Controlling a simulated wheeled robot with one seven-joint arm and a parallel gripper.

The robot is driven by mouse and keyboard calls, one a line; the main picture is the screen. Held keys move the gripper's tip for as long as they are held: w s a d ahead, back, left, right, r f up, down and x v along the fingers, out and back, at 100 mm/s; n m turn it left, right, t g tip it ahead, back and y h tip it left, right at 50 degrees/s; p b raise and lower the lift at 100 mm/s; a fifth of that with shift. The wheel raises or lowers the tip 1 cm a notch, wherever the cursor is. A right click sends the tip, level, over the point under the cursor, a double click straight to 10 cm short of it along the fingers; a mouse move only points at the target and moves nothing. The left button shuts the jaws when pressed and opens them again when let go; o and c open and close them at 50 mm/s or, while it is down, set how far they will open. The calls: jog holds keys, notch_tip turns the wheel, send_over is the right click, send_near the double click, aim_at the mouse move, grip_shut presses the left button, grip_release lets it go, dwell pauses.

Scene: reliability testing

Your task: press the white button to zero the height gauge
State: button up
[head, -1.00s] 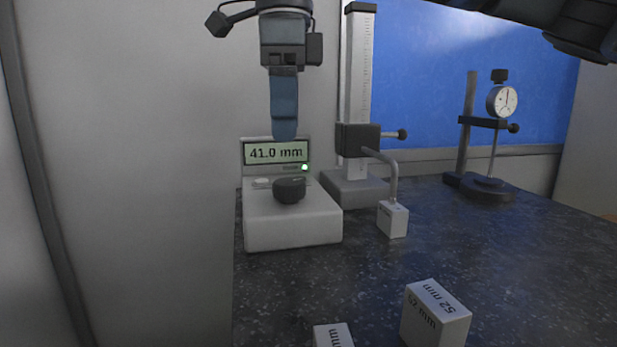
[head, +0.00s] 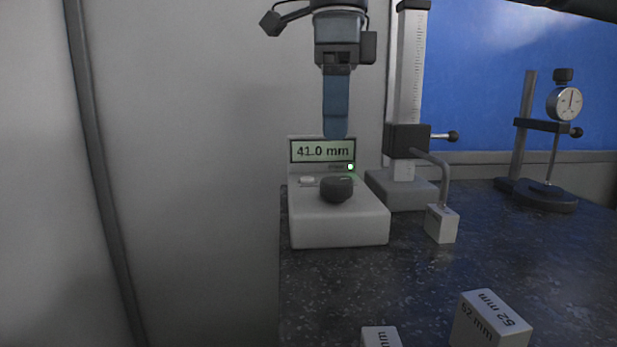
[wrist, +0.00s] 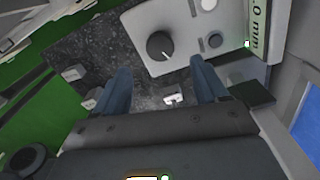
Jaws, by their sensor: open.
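The height gauge has a scaled column (head: 409,75) and a bent arm whose tip meets a small light block (head: 441,224). Its console (head: 338,226) shows 41.0 mm on the display (head: 322,151), with a green light lit. The white button (head: 307,180) is on the console left of a dark knob (head: 337,189); it also shows at the top of the wrist view (wrist: 209,4). My gripper (head: 336,134) points down above the console, in line with the knob and right of the button. The wrist view shows its blue fingers apart and empty (wrist: 160,66).
A grey round button (wrist: 214,40) is beside the white one in the wrist view. A dial gauge stand (head: 548,192) is at the right.

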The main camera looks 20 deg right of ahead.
grip_shut()
dwell(0.5)
dwell(1.0)
